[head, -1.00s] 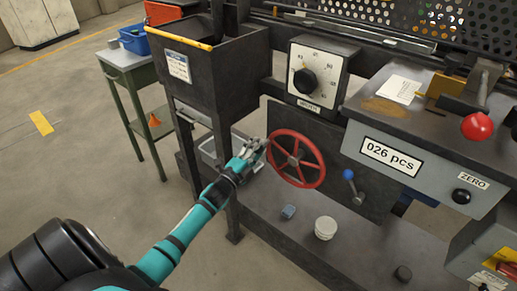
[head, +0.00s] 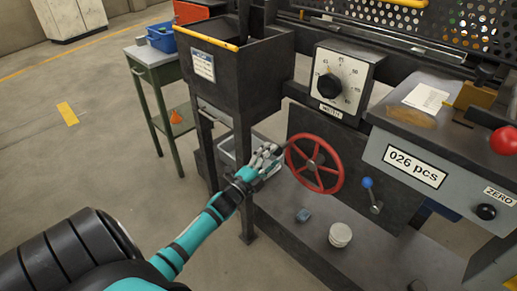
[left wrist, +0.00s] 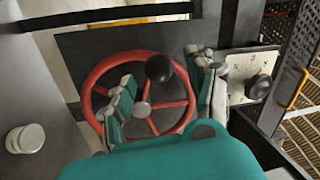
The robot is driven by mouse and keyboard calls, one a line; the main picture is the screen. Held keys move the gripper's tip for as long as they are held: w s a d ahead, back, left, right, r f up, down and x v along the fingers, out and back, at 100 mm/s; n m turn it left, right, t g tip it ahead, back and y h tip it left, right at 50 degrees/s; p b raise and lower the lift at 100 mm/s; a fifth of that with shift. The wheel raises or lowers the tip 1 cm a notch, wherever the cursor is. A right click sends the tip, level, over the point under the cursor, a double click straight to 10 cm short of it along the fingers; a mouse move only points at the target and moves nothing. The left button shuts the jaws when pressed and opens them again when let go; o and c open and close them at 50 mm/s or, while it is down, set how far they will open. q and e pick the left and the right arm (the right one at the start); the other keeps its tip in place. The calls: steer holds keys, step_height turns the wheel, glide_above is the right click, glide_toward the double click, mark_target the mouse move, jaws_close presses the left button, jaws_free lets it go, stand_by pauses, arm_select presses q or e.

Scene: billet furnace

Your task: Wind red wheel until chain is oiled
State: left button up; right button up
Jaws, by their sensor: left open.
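The red wheel (head: 315,163) is a spoked handwheel on the dark front panel of the machine. My left gripper (head: 270,158) is at the wheel's left side in the head view. In the left wrist view the open fingers of my left gripper (left wrist: 160,95) stand in front of the red wheel (left wrist: 88,88). A black knob (left wrist: 159,68) shows between the fingers, near the wheel's rim. I cannot tell whether the fingers touch it. No chain can be made out. My right gripper is not in view.
A dial with a black knob (head: 330,86) sits above the wheel, and a blue-tipped lever (head: 368,183) to its right. A counter box (head: 405,165) reads "026 pcs".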

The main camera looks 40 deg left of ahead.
arm_select(q)
steer(key=s+f, duration=0.1)
steer(key=s, duration=0.7)
steer(key=shift+s+f, duration=0.15)
stand_by(0.7)
